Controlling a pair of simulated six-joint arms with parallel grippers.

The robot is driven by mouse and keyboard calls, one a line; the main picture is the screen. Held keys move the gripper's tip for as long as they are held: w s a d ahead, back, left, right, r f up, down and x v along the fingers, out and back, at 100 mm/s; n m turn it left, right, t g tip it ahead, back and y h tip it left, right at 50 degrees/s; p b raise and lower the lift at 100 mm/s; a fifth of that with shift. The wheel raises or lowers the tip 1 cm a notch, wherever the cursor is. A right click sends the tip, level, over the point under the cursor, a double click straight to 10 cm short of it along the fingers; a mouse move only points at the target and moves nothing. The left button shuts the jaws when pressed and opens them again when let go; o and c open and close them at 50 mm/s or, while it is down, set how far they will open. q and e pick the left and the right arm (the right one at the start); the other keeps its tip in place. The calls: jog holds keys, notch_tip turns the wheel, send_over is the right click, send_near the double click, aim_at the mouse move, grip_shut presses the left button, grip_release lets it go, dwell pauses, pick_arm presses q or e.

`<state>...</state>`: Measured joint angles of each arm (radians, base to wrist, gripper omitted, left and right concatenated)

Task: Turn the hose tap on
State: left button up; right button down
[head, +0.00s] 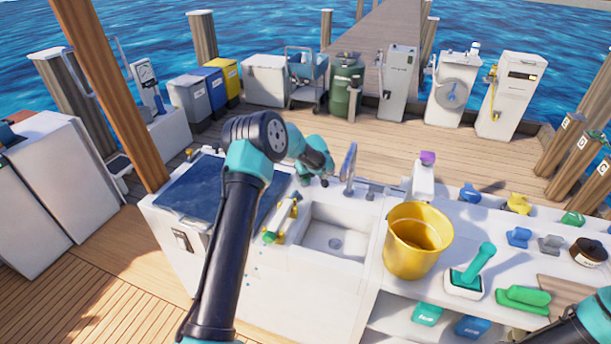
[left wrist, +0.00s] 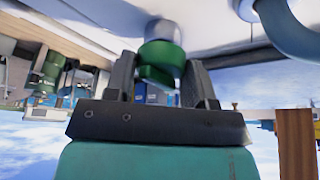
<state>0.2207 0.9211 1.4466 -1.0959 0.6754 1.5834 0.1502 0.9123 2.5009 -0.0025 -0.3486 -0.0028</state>
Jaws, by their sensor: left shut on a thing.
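My left arm reaches over the counter, and its left gripper (head: 323,174) is at the back edge of the sink, just left of the tall grey faucet (head: 349,162). In the left wrist view, the two dark fingers stand on either side of a round green knob (left wrist: 160,72) with a pale cylinder behind it. The gripper is shut on this knob, which looks like the hose tap's handle. In the head view the knob is hidden by my gripper. Only part of my right arm shows at the lower right; its gripper is out of view.
The sink basin (head: 335,240) is empty. A yellow bucket (head: 416,243) stands right of it, with a teal-handled brush (head: 470,272) and a purple-capped white bottle (head: 424,178) nearby. A dark blue panel (head: 215,187) lies left of the sink.

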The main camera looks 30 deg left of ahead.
pick_arm(q)
jog(key=o, duration=0.9)
jog(key=shift+r, duration=0.1)
jog(key=v, duration=1.7)
jog(key=shift+r, duration=0.15)
